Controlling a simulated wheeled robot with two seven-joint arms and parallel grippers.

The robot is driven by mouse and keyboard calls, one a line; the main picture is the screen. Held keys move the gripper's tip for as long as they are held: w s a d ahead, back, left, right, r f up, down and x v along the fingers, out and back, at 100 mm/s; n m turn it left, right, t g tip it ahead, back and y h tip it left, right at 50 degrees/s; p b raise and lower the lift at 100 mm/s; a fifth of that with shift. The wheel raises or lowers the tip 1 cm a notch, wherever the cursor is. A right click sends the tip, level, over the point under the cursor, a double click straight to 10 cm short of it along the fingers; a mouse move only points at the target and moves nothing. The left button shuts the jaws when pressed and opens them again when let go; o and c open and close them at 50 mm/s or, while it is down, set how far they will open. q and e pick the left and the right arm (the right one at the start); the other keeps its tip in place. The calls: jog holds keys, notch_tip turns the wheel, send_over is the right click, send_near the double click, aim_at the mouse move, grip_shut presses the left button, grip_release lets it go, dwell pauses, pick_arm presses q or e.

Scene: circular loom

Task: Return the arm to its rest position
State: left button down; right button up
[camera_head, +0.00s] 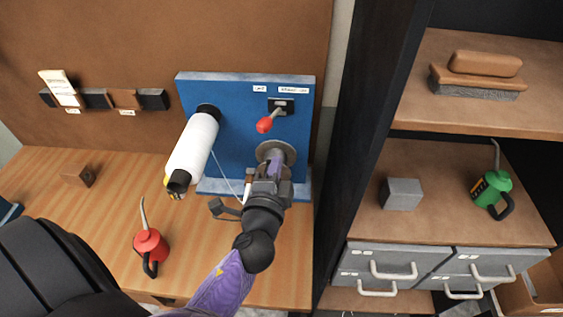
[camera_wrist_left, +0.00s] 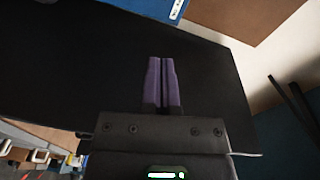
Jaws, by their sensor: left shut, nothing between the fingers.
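My left arm reaches up from the bottom of the head view. Its left gripper (camera_head: 277,163) is in front of the lower right part of the blue panel (camera_head: 240,110), over a grey round part (camera_head: 265,148) there. In the left wrist view the purple fingers of the left gripper (camera_wrist_left: 162,62) are together with nothing between them, against a dark surface. I cannot tell whether the gripper touches the round part. My right gripper is in neither view.
A white spool (camera_head: 193,150) and a red-knobbed lever (camera_head: 266,124) are on the panel. A red oil can (camera_head: 150,245) and a brown block (camera_head: 78,175) stand on the wooden bench (camera_head: 110,190). Shelves with a grey block (camera_head: 402,194) and green oil can (camera_head: 491,186) are right.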

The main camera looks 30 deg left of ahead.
pick_arm(q)
jog(key=s+d+f+n+g+h, duration=0.35)
jog(key=s+n+g, duration=0.2)
jog(key=s, duration=0.25)
jog(key=s+d+f+n+g+h, duration=0.2)
jog(key=s+f+n+g, duration=0.25)
jog(key=s+g, duration=0.3)
jog(key=s+f+g+b, duration=0.1)
jog(key=s+f+b, duration=0.2)
jog(key=f+b, duration=1)
jog(key=s+f+b, duration=0.2)
jog(key=f, duration=2.1)
jog(key=s+a+f+g+b, duration=0.1)
jog(key=s+f+b, duration=0.3)
jog(key=f, duration=0.5)
jog(key=s+a+f+b, duration=0.1)
jog(key=s+f+b, duration=0.4)
jog(key=s+f, duration=0.4)
jog(key=shift+m+g, duration=0.4)
